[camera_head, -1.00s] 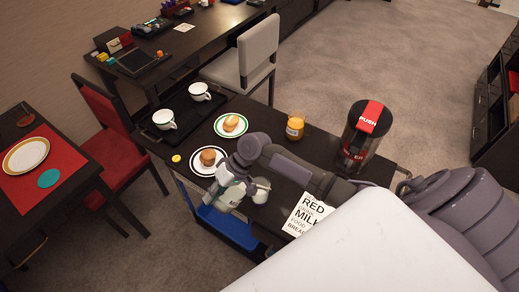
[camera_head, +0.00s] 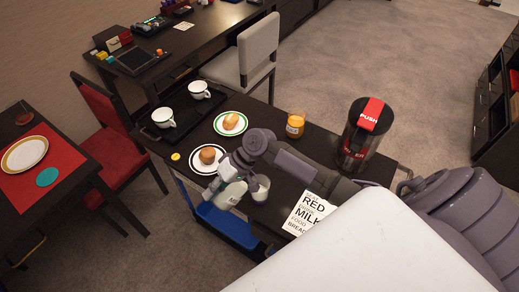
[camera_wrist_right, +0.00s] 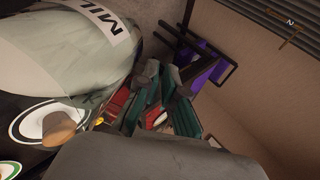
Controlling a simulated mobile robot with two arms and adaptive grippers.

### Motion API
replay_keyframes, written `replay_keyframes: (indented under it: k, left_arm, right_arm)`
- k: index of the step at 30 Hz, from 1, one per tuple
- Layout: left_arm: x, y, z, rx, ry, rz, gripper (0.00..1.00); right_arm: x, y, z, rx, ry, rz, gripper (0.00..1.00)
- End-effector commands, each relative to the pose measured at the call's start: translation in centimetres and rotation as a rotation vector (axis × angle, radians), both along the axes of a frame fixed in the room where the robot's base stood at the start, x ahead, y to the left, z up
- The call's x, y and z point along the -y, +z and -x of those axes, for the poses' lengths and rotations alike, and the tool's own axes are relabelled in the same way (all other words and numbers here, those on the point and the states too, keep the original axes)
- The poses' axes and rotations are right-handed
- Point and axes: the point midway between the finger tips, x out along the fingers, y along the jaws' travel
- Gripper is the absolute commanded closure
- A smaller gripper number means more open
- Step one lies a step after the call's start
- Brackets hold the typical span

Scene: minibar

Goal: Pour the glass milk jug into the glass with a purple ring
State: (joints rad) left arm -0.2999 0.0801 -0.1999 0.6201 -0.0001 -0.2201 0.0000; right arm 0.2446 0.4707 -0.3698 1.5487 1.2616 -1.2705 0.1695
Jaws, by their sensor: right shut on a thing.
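The glass milk jug (camera_head: 232,193) is whitish and held tilted over the cart top, its upper end towards the glass. My right gripper (camera_head: 226,174) is shut on it. In the right wrist view the jug (camera_wrist_right: 75,55) fills the upper left with a "MIL" label, beside the gripper's fingers (camera_wrist_right: 155,100). A small glass (camera_head: 261,188) stands on the cart just right of the jug and looks whitish inside. Its purple ring cannot be made out, and I cannot tell whether jug and glass touch. My left gripper is not in view.
Plates with buns (camera_head: 206,158) (camera_head: 231,123) and a tray (camera_head: 158,139) with two white cups lie left and behind.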

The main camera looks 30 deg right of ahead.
Motion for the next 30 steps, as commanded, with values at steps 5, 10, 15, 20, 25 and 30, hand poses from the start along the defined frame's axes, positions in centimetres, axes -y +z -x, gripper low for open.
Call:
replay_keyframes:
  k: [5, 10, 15, 20, 25, 30]
  left_arm:
    - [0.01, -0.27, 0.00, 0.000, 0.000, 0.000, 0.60]
    - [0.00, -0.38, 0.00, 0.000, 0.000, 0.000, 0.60]
    - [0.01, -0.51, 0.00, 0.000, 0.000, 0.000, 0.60]
    - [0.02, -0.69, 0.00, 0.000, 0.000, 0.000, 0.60]
    - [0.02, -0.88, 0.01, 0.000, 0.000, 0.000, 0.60]
    - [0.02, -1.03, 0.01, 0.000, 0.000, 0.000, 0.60]
  right_arm:
    - [0.06, 0.28, -0.06, 0.006, 0.000, -0.017, 1.00]
    - [0.10, 0.41, -0.07, 0.007, 0.000, -0.026, 1.00]
    - [0.12, 0.49, -0.06, 0.007, 0.000, -0.034, 1.00]
    - [0.15, 0.60, -0.04, 0.008, 0.000, -0.045, 1.00]
    - [0.21, 0.74, -0.04, 0.011, 0.000, -0.059, 1.00]
    - [0.26, 0.92, -0.03, 0.011, -0.001, -0.070, 1.00]
